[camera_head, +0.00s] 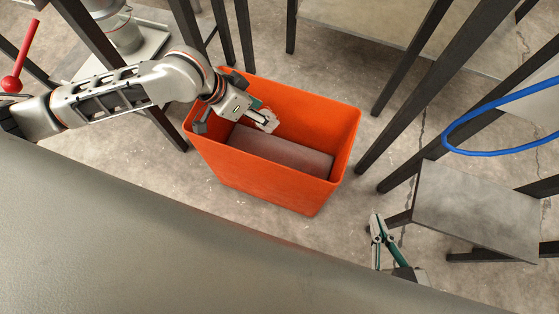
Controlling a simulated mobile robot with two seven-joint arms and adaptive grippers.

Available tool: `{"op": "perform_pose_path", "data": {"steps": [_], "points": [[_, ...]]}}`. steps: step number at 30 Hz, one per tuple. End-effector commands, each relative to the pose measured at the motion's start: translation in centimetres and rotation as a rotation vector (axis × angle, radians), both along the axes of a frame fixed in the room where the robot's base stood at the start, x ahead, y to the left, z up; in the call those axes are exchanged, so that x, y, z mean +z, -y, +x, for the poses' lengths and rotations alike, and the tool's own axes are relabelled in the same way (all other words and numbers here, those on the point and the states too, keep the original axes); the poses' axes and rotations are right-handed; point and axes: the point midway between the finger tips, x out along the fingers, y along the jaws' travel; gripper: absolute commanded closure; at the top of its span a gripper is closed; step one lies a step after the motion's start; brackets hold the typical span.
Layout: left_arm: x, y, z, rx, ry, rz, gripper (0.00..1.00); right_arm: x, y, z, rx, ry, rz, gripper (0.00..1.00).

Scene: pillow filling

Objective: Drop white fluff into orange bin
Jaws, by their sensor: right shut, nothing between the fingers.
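The orange bin (210,157) stands on the floor in the middle of the view, open at the top. A flat grey-brown surface (275,150) shows inside it; I cannot tell whether it is the bin's floor or something lying there. My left gripper (266,121) reaches in from the left over the bin's far left rim, its fingertips above the opening. Its fingers are small and pale here, and I cannot tell whether they are apart or hold anything. My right gripper (375,219) is shut and empty at the lower right, apart from the bin. I cannot make out any white fluff.
A dark-legged stand with a grey metal shelf (480,208) is at the right, below a blue hoop (455,146). Another metal-topped table (370,22) stands at the back. A red-knobbed lever (12,84) is at the upper left. Bare concrete surrounds the bin.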

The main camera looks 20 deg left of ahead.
Motion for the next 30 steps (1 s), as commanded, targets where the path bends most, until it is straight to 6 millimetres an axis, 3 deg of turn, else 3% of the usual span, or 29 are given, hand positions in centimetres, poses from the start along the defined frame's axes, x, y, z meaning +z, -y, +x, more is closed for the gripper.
{"op": "perform_pose_path", "data": {"steps": [14,30], "points": [[0.7,-0.4,-0.3,0.000,0.001,0.001,0.46,-0.1,0.0,-0.1,0.001,-0.004,-0.001,1.00],[8.8,-4.4,-3.6,0.000,0.001,0.002,0.46,-0.1,0.0,-0.1,0.000,-0.003,-0.001,1.00]]}}
